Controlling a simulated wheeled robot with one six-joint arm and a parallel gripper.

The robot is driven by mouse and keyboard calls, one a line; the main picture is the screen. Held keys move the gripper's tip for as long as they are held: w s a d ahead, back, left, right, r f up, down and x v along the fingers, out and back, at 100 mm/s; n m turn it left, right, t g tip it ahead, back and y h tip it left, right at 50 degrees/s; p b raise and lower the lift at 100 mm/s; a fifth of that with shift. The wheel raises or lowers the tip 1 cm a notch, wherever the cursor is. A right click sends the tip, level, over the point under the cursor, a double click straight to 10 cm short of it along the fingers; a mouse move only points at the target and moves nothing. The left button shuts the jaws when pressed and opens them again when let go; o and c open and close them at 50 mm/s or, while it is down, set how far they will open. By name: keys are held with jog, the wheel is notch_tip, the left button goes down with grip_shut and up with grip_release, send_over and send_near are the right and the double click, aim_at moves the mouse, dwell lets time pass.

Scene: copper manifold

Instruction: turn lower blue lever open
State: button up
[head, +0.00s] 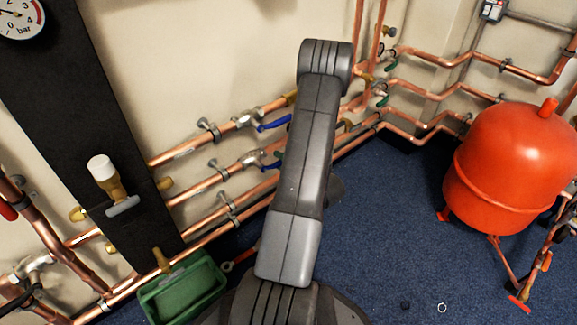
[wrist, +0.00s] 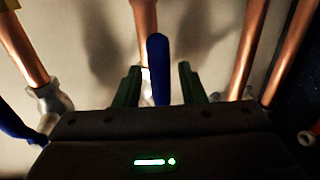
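The lower blue lever (head: 272,165) sits on a silver valve in the middle copper pipe, partly hidden by my arm in the head view. In the wrist view a blue lever (wrist: 158,62), seemingly this one, stands upright between the fingers of my gripper (wrist: 159,86). The gripper is open, with a gap on each side of the lever. The lever's lower part runs down behind the gripper body. The upper blue lever (head: 273,125) is on the pipe above; a blue lever also shows at the left edge of the wrist view (wrist: 14,122). My gripper is hidden in the head view.
Copper pipes (wrist: 243,50) run close on both sides of my gripper, against a pale wall. A green box (head: 183,290) is on the floor at lower left. A red tank (head: 512,160) stands at right. Blue floor between is mostly clear.

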jog(key=p+v, duration=0.3)
jog(key=v, duration=1)
jog(key=shift+s+d, duration=0.25)
jog(key=b+x, duration=0.3)
jog(key=x, duration=1.1)
jog(key=shift+r, duration=0.1)
jog(key=shift+s, duration=0.15)
